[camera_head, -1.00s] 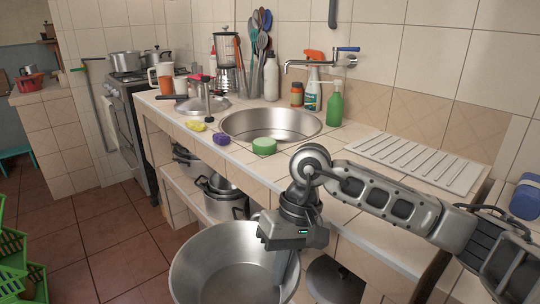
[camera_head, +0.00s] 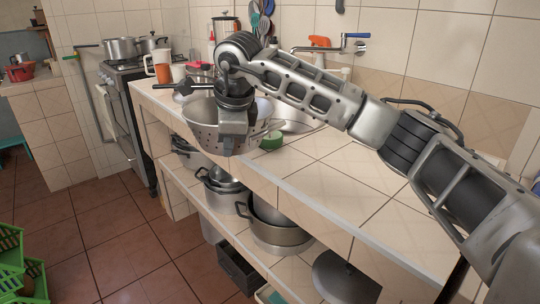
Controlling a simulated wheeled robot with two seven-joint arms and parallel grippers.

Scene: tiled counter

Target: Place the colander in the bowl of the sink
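The colander (camera_head: 203,134) is a grey metal bowl with small holes, held in the air around the counter's front edge, in front of the sink. My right gripper (camera_head: 229,142) points down at its near side and appears shut on its wall; the fingertips are partly hard to make out. The sink bowl (camera_head: 294,126) shows only as a strip of metal right of the colander. The colander and my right arm hide the rest of it. My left gripper is not in view.
A green sponge (camera_head: 271,141) lies on the counter just right of the colander. A pan lid and mugs stand behind to the left, with an orange-topped spray bottle (camera_head: 320,42) and the tap (camera_head: 345,44) behind my arm. Pots (camera_head: 278,232) fill the shelf below.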

